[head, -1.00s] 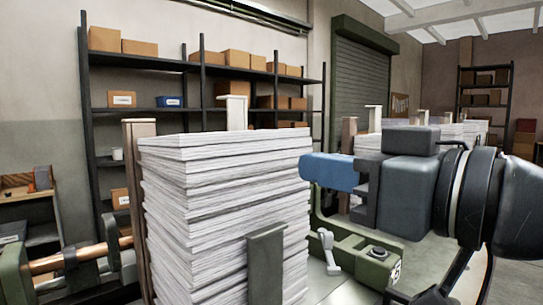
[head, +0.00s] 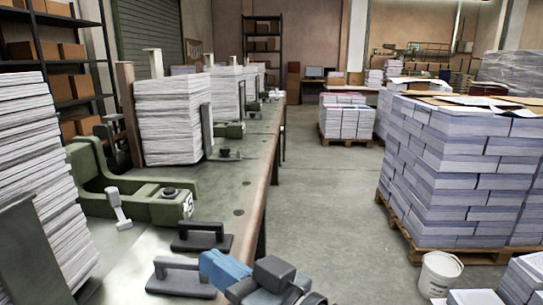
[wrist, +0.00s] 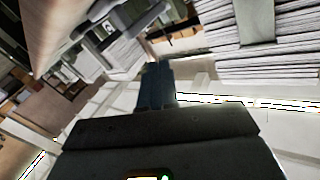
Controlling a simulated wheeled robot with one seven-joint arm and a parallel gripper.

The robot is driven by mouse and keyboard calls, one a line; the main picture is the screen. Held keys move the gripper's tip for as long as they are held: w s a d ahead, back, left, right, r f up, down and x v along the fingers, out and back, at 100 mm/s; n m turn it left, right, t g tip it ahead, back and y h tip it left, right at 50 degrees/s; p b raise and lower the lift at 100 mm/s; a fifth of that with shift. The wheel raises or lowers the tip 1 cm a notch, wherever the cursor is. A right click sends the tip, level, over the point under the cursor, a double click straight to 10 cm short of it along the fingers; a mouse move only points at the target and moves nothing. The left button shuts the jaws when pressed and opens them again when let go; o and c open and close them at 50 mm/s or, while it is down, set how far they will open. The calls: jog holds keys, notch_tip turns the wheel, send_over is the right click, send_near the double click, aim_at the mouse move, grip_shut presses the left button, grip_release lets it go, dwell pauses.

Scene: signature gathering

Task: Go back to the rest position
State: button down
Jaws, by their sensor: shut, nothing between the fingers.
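My gripper (head: 212,264) is at the bottom of the head view, low beside the front edge of the long workbench (head: 262,165). Its blue fingers point left, near two dark handled blocks on the bench top. The fingers are shut with nothing between them. In the wrist view the blue fingers (wrist: 157,82) stand together above the dark gripper body, with paper stacks beyond. Most of my arm is out of the head view.
A tall paper stack (head: 30,150) stands at the left, with another stack (head: 172,120) farther along the bench. Dark handled blocks (head: 201,238) lie near the bench edge. A loaded pallet (head: 450,170) and a white bucket (head: 438,274) stand at right. The floor (head: 325,210) between is clear.

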jog(key=s+d+f+m+t+h, duration=0.25)
jog(key=s+d+f+h, duration=0.3)
jog(key=d+f, duration=0.3)
jog(key=s+d+f+m+t+h, duration=0.2)
jog(key=s+d+f+m+h, duration=0.2)
jog(key=s+d+f, duration=0.4)
jog(key=s+d+r+h, duration=0.1)
jog(key=s+d+h, duration=0.1)
jog(key=s+d, duration=0.3)
jog(key=s+d+r+h, duration=0.1)
jog(key=s+d, duration=0.5)
jog(key=s, duration=0.8)
jog(key=shift+s+d+r+g+h, duration=0.2)
jog(key=shift+d+g+h, duration=0.15)
jog(key=shift+h, duration=0.5)
